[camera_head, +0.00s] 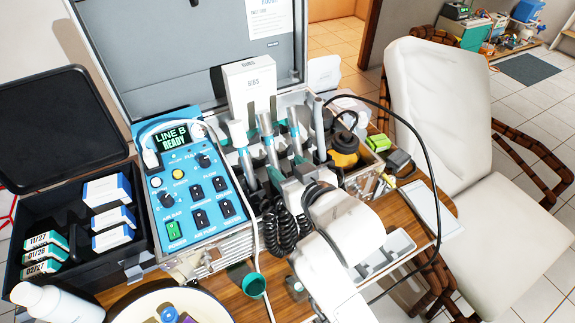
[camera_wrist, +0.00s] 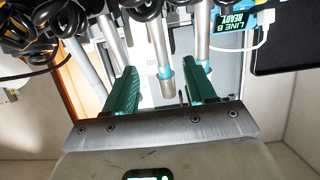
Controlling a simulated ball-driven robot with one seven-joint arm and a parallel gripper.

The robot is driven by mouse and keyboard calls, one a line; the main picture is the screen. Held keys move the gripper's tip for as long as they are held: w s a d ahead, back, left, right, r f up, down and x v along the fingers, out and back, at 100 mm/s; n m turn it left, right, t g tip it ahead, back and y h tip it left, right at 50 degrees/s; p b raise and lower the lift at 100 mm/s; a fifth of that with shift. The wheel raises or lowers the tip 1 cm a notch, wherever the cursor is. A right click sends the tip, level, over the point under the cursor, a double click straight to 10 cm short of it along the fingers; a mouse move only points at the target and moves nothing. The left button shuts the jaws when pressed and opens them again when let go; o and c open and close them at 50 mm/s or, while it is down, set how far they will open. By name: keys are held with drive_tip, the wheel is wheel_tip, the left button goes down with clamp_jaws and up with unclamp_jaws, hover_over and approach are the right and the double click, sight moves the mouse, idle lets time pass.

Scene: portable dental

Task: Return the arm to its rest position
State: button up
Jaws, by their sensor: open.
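My white arm (camera_head: 335,235) reaches from the lower middle of the head view up to the dental unit's row of handpieces. In the wrist view my gripper (camera_wrist: 160,88) is open, its two green fingers apart with a gap between them. A silver handpiece with a blue band (camera_wrist: 165,78) shows in the gap, but I cannot tell how near it is. Nothing is held. In the head view the fingers are mostly hidden behind the arm and black coiled cords.
The blue control panel (camera_head: 190,190) reads "LINE B READY". Black coiled cords (camera_head: 285,228) and a black hose (camera_head: 425,150) run close to my arm. A black case (camera_head: 70,262) with small boxes is at left, a white chair (camera_head: 440,110) at right. An orange-and-black item (camera_head: 345,150) stands behind.

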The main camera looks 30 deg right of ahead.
idle(0.6)
drive_tip(key=s+d+f+g, duration=0.3)
drive_tip(key=s+f+g, duration=0.1)
drive_tip(key=s+f, duration=0.3)
drive_tip(key=s+d+f+g, duration=0.3)
drive_tip(key=s+f, duration=0.4)
drive_tip(key=s+d+f+g, duration=0.1)
drive_tip(key=s+f+g, duration=0.1)
drive_tip(key=s, duration=0.5)
drive_tip(key=s+f+g, duration=0.3)
drive_tip(key=s+g, duration=0.1)
drive_tip(key=s, duration=0.3)
drive_tip(key=shift+d, duration=0.35)
